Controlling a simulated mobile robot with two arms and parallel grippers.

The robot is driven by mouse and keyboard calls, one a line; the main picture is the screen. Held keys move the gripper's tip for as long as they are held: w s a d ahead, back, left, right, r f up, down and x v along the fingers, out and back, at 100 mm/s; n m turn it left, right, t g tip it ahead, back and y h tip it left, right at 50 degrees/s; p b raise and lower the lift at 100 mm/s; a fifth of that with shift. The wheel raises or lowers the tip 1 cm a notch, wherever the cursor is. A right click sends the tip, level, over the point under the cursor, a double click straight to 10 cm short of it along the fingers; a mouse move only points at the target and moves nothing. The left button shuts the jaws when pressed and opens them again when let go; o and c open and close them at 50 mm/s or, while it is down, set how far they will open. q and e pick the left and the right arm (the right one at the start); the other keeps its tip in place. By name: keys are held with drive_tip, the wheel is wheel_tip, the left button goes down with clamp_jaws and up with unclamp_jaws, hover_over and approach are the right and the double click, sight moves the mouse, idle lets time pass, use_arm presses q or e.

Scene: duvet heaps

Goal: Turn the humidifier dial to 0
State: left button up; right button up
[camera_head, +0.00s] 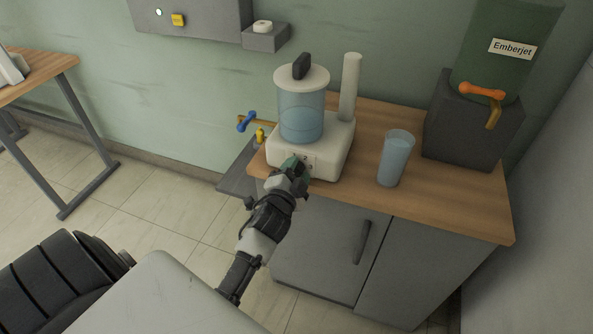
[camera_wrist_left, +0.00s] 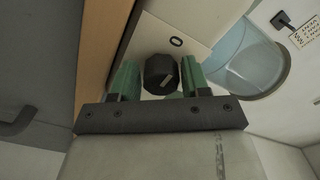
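The humidifier (camera_head: 335,150) has a white base, a clear blue water tank (camera_head: 301,117), a pale lid with a black handle, and an upright white pipe. It stands at the left end of the wooden counter. My left gripper (camera_head: 297,166) is at its front face and mostly hides the dial in the head view; a "2" shows just above it. A gap shows on the left; the right finger is close, contact unclear. My right gripper is out of view.
A glass of water (camera_head: 395,160) stands right of the humidifier. A dark dispenser block (camera_head: 470,130) with an orange tap stands at the counter's right end. Grey cabinet doors (camera_head: 325,245) are below. Blue and yellow valve handles are at the wall on the left.

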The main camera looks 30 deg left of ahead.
use_arm(q)
drive_tip(key=shift+o, duration=1.1)
drive_tip(key=b+v, duration=0.1)
drive_tip(key=v, duration=0.9)
drive_tip(key=shift+s, duration=0.4)
drive_tip(key=s+d+f+n+g+h+p, duration=0.1)
drive_tip(key=s+d+f+g+h, duration=0.2)
drive_tip(key=f, duration=1.2)
drive_tip(key=s+d+f+n+g+h, duration=0.15)
drive_tip(key=s+d+f+g, duration=0.3)
drive_tip(key=f, duration=1.15)
drive_tip(key=s+f+n+g, duration=0.2)
drive_tip(key=s+f+g, duration=0.3)
drive_tip(key=s+f, duration=0.6)
drive_tip(key=s, duration=0.3)
drive_tip(key=shift+s+d+f+p, duration=0.25)
drive_tip(key=shift+s+p, duration=0.1)
drive_tip(key=shift+p, duration=0.05)
drive_tip(key=s+f+g, duration=0.1)
drive_tip(key=s, duration=0.3)
drive_tip(key=s+a+f+n+g, duration=0.1)
drive_tip(key=s+f, duration=0.1)
drive_tip(key=s, duration=0.2)
drive_tip(key=s+f+g, duration=0.1)
drive_tip(key=s+g, duration=0.1)
drive_tip(key=s, duration=0.2)
drive_tip(key=shift+s+a+f+n, duration=0.2)
drive_tip(key=shift+a+n, duration=0.05)
drive_tip(key=shift+a, duration=0.1)
drive_tip(key=shift+c, duration=0.2)
